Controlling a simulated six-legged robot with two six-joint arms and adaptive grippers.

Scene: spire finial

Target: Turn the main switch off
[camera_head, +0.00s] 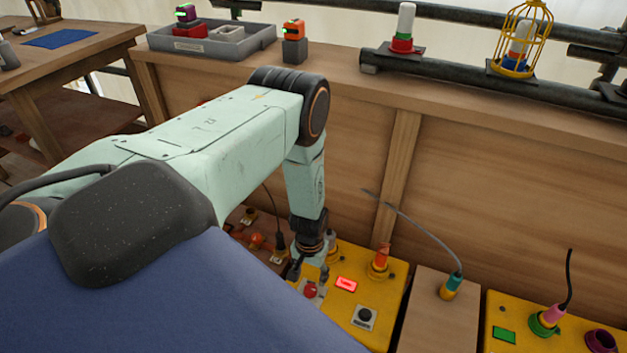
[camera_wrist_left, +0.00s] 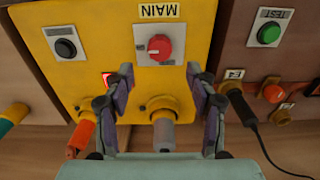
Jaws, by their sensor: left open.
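The main switch is a round red knob (camera_wrist_left: 159,47) on a light grey plate, with a MAIN label (camera_wrist_left: 159,11) beside it. It sits on a yellow box (camera_wrist_left: 92,20). In the head view the knob (camera_head: 310,291) shows just below my left gripper (camera_head: 309,272). In the left wrist view my left gripper (camera_wrist_left: 160,78) is open and empty, and the knob lies beyond and between its two fingertips. No contact shows. A red indicator (camera_head: 346,284) on the box is lit. My right gripper is not in view.
The yellow box also carries a black button (camera_head: 364,317) and an orange plug (camera_head: 380,257). In the left wrist view a grey connector (camera_wrist_left: 163,130) stands between the fingers, and a green TEST button (camera_wrist_left: 269,33) is at right. A wooden panel (camera_head: 350,160) rises behind.

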